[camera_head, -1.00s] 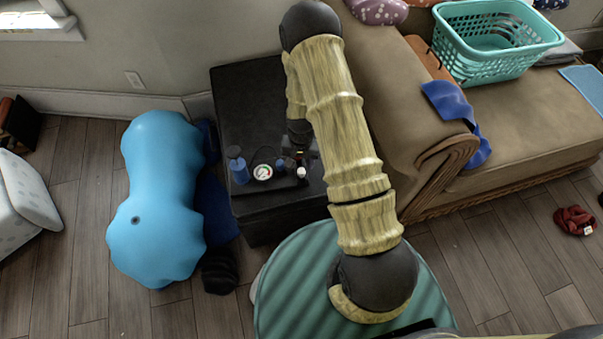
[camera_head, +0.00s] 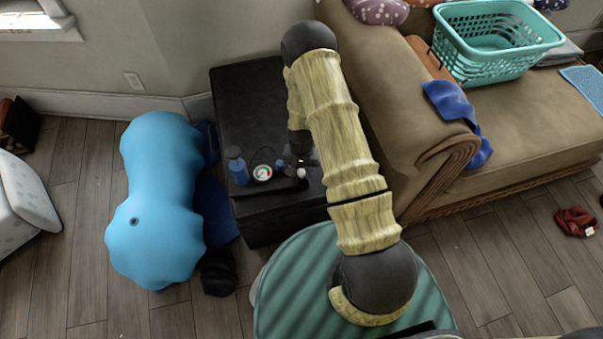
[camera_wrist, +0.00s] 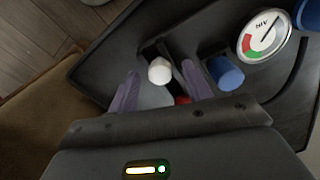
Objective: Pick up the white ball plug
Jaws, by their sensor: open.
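The white ball plug (camera_wrist: 159,71) shows in the wrist view as a small white rounded piece standing on a dark tray. It also shows in the head view (camera_head: 301,173) as a small white dot near the front of the black table. My gripper (camera_wrist: 160,86) is open, with its two purple-grey fingers on either side of the plug in the wrist picture. I cannot tell how far the fingertips are above or beside it. In the head view my gripper hangs over the black table, and its fingers are hard to make out.
A blue cap (camera_wrist: 225,73) and a round gauge (camera_wrist: 264,35) are close right of the plug in the wrist view. A blue bottle (camera_head: 237,166) stands on the black table (camera_head: 262,95). A brown sofa (camera_head: 400,120) borders it, and a light-blue peanut ball (camera_head: 158,210) lies left.

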